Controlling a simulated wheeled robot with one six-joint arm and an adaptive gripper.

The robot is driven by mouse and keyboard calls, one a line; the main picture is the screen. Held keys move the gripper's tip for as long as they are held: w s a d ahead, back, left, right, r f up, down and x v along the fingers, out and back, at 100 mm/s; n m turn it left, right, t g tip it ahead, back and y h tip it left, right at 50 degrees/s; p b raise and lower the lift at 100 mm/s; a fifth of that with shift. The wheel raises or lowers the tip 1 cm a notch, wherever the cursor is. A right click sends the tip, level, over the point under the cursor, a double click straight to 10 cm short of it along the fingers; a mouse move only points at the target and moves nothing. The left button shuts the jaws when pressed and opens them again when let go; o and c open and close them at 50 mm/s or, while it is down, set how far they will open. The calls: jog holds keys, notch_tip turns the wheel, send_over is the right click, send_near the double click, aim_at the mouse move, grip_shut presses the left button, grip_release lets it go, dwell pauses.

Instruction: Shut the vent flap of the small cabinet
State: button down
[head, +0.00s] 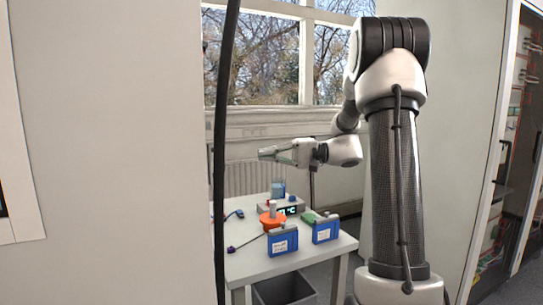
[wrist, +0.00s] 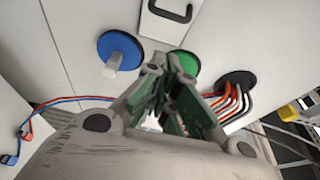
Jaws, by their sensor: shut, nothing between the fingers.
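My gripper (head: 266,153) is shut and empty, held out to the left above the table in the head view. In the wrist view its green-padded fingers (wrist: 168,85) come together in front of a pale panel face (wrist: 75,20). At the top of that view is a pale plate with a black handle (wrist: 172,12), cut by the frame edge. I cannot tell whether this plate is the vent flap, or how far open it stands. No small cabinet can be made out for certain in the head view.
A blue disc with a grey peg (wrist: 121,52), a green disc (wrist: 184,64) and a black disc with orange and black cables (wrist: 237,82) sit on the panel. The white table (head: 305,249) bears blue boxes (head: 283,241) and an orange item (head: 272,220). A dark cable (head: 222,150) hangs in front.

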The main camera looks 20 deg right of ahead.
jog(key=a, duration=0.9)
jog(key=shift+s, duration=0.15)
jog(key=s+a+m+t, duration=0.1)
jog(key=t, duration=0.1)
jog(key=s+a+m+t+h, duration=0.1)
jog(key=s, duration=0.1)
jog(key=shift+s+a+m+t+h, duration=0.1)
jog(key=shift+a+m+t+h, duration=0.2)
jog(key=shift+t, duration=0.1)
